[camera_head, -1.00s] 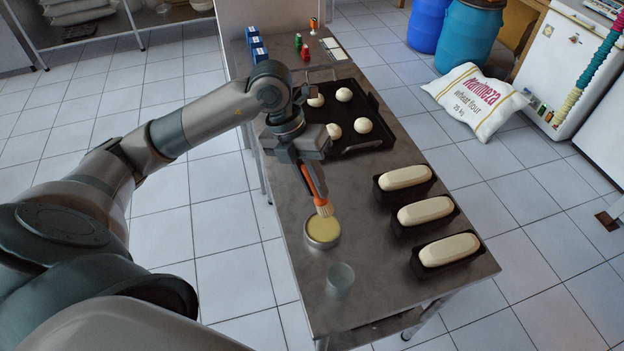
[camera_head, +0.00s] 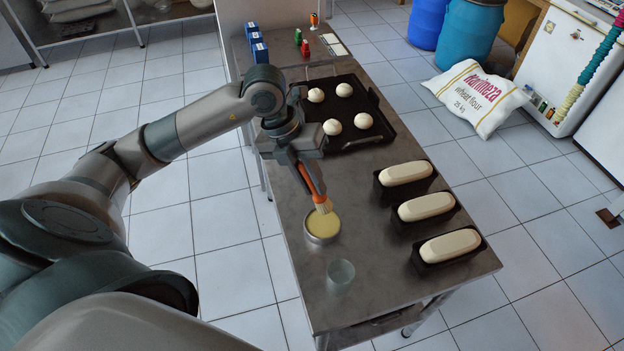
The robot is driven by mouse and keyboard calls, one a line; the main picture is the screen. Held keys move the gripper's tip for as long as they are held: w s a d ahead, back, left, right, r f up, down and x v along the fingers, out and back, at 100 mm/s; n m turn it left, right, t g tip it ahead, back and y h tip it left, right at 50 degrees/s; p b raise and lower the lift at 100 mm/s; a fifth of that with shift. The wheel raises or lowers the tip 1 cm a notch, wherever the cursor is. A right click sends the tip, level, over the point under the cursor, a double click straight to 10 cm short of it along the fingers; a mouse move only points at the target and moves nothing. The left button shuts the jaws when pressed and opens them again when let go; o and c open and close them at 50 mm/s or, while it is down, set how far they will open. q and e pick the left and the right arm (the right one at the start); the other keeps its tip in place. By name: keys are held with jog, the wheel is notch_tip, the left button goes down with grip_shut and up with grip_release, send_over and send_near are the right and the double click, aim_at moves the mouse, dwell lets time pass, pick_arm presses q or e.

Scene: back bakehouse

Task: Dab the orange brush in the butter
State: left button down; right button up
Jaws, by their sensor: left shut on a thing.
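The orange brush (camera_head: 312,184) is held by my left gripper (camera_head: 304,168), which is shut on its handle. The brush points down, and its pale bristles are over the far part of the round metal bowl of yellow butter (camera_head: 323,223). The bristle tips overlap the butter in the picture; I cannot tell whether they touch it. My right gripper is not in view.
An empty clear cup (camera_head: 340,277) stands just in front of the bowl. Loaf tins with dough (camera_head: 447,248) line the table's right side. A dark tray (camera_head: 376,133) with several dough balls lies behind. The bare steel table (camera_head: 385,285) is free around the cup.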

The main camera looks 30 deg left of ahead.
aim_at(314, 196)
pick_arm(q)
jog(key=shift+f+b, duration=1.15)
jog(key=shift+f, duration=1.05)
jog(key=shift+f+b, duration=0.4)
jog(key=shift+f, duration=0.1)
jog(key=shift+s+a+f+b, duration=0.1)
jog(key=shift+a+f+b, duration=0.25)
jog(key=shift+f+b, duration=0.25)
jog(key=shift+r, duration=0.15)
jog(key=shift+d+r+p, duration=0.2)
jog(key=shift+r+p, duration=0.3)
jog(key=shift+r, duration=0.1)
jog(key=shift+d+r+p, duration=0.2)
jog(key=shift+r+p, duration=0.25)
jog(key=shift+r, duration=0.15)
jog(key=shift+d+p+v, duration=0.25)
jog(key=shift+p+v, duration=0.6)
jog(key=shift+v, duration=0.35)
jog(key=shift+w+r+p, duration=0.1)
jog(key=shift+r+p, duration=0.3)
jog(key=shift+r, duration=0.3)
jog(key=shift+w+r+p, duration=0.15)
jog(key=shift+r+p, duration=0.25)
jog(key=shift+r, duration=0.25)
jog(key=shift+d, duration=0.1)
